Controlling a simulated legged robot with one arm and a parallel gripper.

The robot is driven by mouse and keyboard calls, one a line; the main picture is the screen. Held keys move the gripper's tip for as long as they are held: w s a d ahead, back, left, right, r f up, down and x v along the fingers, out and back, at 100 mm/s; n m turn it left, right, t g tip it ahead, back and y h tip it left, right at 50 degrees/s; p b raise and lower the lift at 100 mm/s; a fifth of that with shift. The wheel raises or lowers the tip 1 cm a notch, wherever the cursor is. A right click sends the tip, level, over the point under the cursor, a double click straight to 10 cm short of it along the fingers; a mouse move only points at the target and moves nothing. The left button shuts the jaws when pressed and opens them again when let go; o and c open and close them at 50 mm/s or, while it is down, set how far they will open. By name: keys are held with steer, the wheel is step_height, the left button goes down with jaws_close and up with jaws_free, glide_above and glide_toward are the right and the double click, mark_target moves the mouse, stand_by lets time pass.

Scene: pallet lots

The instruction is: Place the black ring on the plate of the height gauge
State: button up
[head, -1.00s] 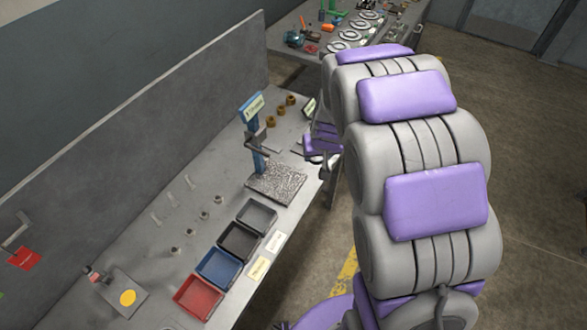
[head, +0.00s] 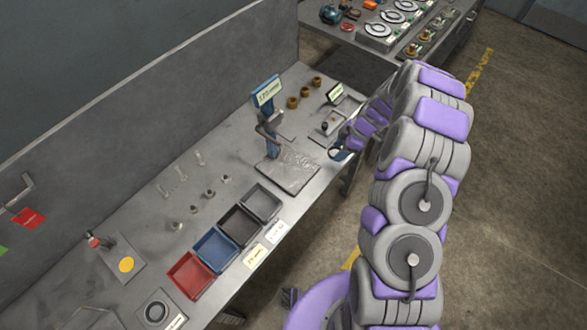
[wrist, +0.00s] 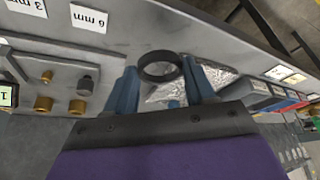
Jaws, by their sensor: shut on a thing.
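The height gauge (head: 266,115) stands on the bench, with a blue column, a display on top and a flat speckled plate (head: 290,172) at its foot. In the wrist view the black ring (wrist: 143,73) is between the two blue fingertips of my gripper (wrist: 160,75), which is shut on it. The speckled plate (wrist: 165,95) shows behind the ring, partly hidden by it and the fingers. In the head view my gripper (head: 340,154) is at the bench's front edge, to the right of the plate; the ring cannot be made out there.
A row of trays, red (head: 191,275), blue (head: 216,248), dark and grey (head: 262,202), lies left of the gauge along the front edge. Small metal pieces (head: 209,193) stand behind them. Brass cylinders (head: 305,91) stand beyond the gauge. A second bench (head: 360,40) is at the back.

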mark_target(287, 166)
steer(key=shift+s+d+f+n+g, duration=0.15)
steer(key=shift+d+f+n, duration=0.25)
steer(key=shift+f, duration=0.2)
steer(key=shift+w+d+f+n+g, duration=0.15)
steer(key=shift+d+f+n, duration=0.25)
steer(key=shift+f, duration=0.2)
steer(key=shift+s+a+f, duration=0.1)
steer(key=shift+s+f, duration=0.05)
steer(key=shift+f, duration=0.1)
steer(key=shift+n, duration=0.3)
steer(key=a, duration=0.6)
steer(key=s+a+b, duration=0.1)
steer(key=a, duration=0.5)
steer(key=s+a, duration=0.1)
steer(key=a, duration=0.5)
steer(key=shift+s+a, duration=0.1)
steer(key=shift+a+f, duration=0.1)
steer(key=shift+f, duration=0.25)
steer(key=shift+b, duration=0.3)
steer(key=shift+f, duration=0.15)
steer(key=o, duration=1)
steer(key=shift+d, duration=0.2)
